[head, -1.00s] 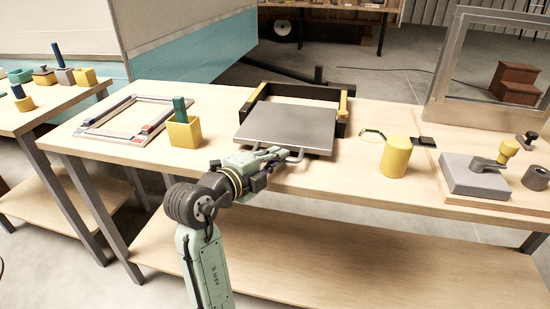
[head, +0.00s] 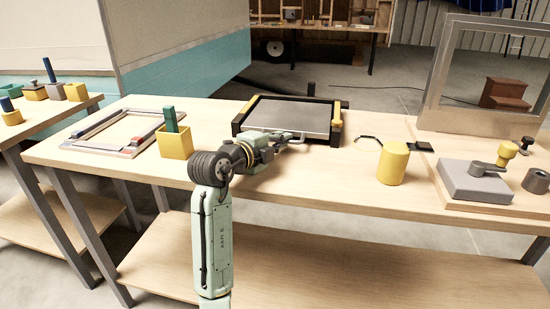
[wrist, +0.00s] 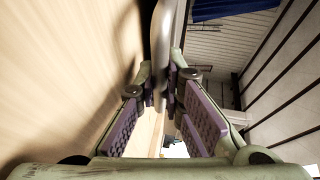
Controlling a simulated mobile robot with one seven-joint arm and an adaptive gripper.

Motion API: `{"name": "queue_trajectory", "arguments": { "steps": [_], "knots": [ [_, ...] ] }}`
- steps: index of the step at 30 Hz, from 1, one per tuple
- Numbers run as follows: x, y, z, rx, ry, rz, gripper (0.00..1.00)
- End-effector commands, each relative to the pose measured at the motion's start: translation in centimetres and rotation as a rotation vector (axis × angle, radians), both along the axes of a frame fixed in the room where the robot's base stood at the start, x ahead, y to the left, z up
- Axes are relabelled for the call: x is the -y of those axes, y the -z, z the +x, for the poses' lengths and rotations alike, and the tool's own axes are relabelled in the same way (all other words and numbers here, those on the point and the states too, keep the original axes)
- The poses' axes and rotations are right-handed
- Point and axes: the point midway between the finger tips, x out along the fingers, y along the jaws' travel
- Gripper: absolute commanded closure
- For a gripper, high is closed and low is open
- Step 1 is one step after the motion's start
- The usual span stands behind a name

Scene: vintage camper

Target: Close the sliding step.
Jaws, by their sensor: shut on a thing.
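The sliding step is a flat grey plate (head: 291,116) with a metal bar handle (head: 301,135) on its near edge. It lies inside a black frame with yellow strips (head: 336,122) on the workbench. The plate fills most of the frame; whether a small gap is left at the back I cannot tell. My gripper (head: 280,139) is at the near edge of the plate, shut on the handle. In the wrist view the handle (wrist: 161,40) runs between the fingertips of my gripper (wrist: 163,80). My gripper and wrist hide the near left part of the frame.
On the bench (head: 260,188), a yellow block holder (head: 174,143) and a flat frame (head: 90,150) lie left. A yellow cylinder (head: 392,163), a thin dark-and-green piece (head: 374,139) and a grey block with a lever (head: 476,182) are right. The bench front is clear.

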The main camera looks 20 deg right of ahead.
Motion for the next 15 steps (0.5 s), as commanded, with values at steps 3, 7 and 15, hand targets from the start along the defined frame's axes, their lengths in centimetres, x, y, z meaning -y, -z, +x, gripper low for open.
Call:
{"name": "queue_trajectory", "arguments": {
  "steps": [3, 7, 15],
  "knots": [
    [0.16, 0.00, 0.48, 0.002, -0.005, 0.002, 1.00],
    [0.15, -0.09, 0.53, 0.004, -0.007, 0.001, 1.00],
    [0.15, -0.10, 0.48, 0.003, -0.006, 0.001, 0.82]
  ]
}}
